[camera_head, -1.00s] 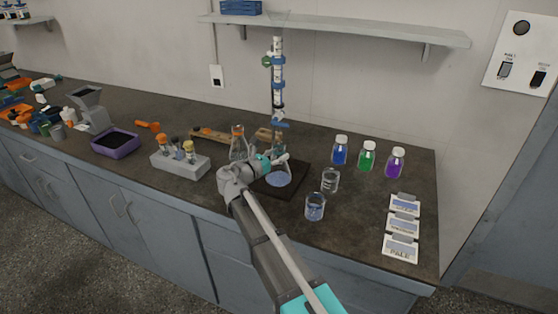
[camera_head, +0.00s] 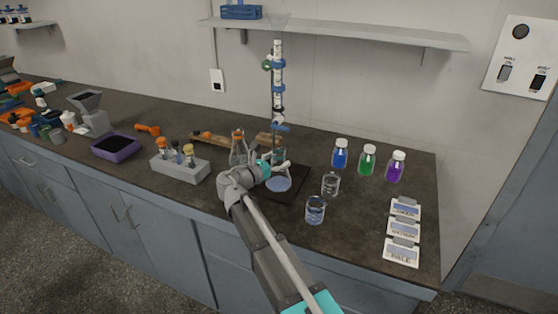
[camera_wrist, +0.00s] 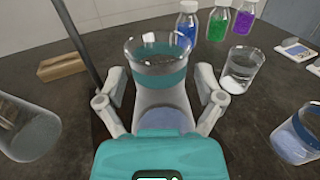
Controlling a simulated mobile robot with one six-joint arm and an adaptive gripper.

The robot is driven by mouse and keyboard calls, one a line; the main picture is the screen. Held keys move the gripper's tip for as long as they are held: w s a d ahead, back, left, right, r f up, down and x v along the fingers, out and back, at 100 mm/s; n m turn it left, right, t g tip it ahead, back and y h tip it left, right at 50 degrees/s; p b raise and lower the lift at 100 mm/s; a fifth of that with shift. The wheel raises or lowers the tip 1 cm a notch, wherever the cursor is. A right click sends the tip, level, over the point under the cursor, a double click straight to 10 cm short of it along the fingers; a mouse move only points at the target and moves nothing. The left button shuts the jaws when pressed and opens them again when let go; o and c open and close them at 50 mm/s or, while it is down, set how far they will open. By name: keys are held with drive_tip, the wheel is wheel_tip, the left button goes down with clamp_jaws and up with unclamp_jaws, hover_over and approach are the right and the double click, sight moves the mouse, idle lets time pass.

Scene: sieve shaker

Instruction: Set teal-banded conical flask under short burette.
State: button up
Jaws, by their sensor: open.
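The teal-banded conical flask (camera_wrist: 160,78) stands between the spread fingers of my gripper (camera_wrist: 158,104) in the wrist view. Its lower body is partly hidden by my gripper's teal housing. In the head view the flask (camera_head: 279,157) is partly behind my gripper (camera_head: 276,172), at the foot of the burette (camera_head: 278,75). The burette is upright on a stand with a dark base (camera_head: 296,185). A pale blue disc (camera_head: 278,184) lies on that base and shows through the flask in the wrist view. My gripper is open; finger contact with the glass cannot be told.
Another conical flask (camera_head: 238,150) with an orange top stands close left. Two beakers (camera_head: 330,184) (camera_head: 315,210) stand to the right, with blue, green and purple bottles (camera_head: 367,159) behind. A grey vial rack (camera_head: 180,166) is further left. The stand rod (camera_wrist: 77,38) is close to my left finger.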

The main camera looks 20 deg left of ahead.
drive_tip(key=shift+r, duration=0.2)
drive_tip(key=v, duration=1.2)
drive_tip(key=shift+s+f, duration=0.1)
idle(0.8)
